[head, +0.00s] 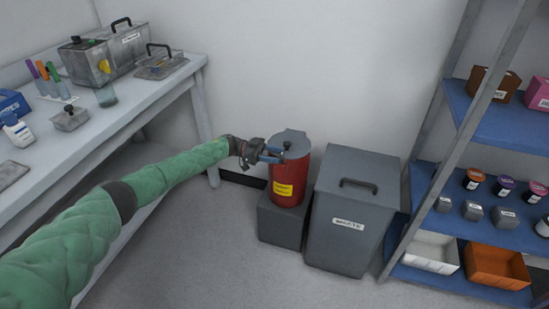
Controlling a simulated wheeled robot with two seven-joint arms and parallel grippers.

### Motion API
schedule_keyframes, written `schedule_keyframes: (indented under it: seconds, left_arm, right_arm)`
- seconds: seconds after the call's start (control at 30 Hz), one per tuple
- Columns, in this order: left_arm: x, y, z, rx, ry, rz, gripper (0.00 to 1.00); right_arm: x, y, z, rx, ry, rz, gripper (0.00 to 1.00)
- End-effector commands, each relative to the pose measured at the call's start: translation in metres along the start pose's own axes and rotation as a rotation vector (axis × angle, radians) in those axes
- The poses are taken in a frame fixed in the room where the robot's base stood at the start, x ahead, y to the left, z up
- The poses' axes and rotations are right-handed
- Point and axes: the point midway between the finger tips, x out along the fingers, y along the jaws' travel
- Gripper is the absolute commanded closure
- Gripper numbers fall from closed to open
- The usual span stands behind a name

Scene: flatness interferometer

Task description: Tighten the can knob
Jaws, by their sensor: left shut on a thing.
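A red can (289,180) with a grey lid and a yellow label stands upright on a dark grey block (282,223) by the wall. The can's small dark knob (286,146) shows at the top of the can, on the near side of the lid. My left gripper (275,154) reaches in from the left at the can's top and is shut at the knob. Its fingers partly cover the knob and the near lid edge. My right gripper is not in view.
A grey lidded waste bin (335,233) stands close to the can's right. A blue shelf rack (466,235) with jars and trays is further right. A workbench (110,123) with boxes and bottles runs along the left. The floor in front is clear.

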Motion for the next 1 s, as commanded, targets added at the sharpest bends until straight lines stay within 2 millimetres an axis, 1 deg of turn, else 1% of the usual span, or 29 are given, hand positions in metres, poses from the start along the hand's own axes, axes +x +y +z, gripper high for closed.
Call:
schedule_keyframes:
  seconds: [0.43,0.47,0.5,0.57,0.87,1.0]
  left_arm:
    - [0.000,-0.001,-0.001,0.001,0.000,0.003,0.77]
    - [0.000,-0.001,-0.001,0.001,0.000,0.003,0.51]
    - [0.000,-0.001,-0.001,0.001,0.000,0.003,0.43]
    - [0.000,-0.001,-0.001,0.001,0.000,0.004,0.33]
    - [-0.001,0.000,0.000,0.000,0.000,0.004,0.33]
    - [-0.013,-0.001,0.001,0.000,-0.001,0.003,0.33]
  right_arm:
    - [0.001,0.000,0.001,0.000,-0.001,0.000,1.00]
    - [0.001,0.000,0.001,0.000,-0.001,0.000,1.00]
    - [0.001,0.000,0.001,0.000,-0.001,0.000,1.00]
    - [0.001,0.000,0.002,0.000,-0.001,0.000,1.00]
    - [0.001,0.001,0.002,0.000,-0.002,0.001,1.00]
    - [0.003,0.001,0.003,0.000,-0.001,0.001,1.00]
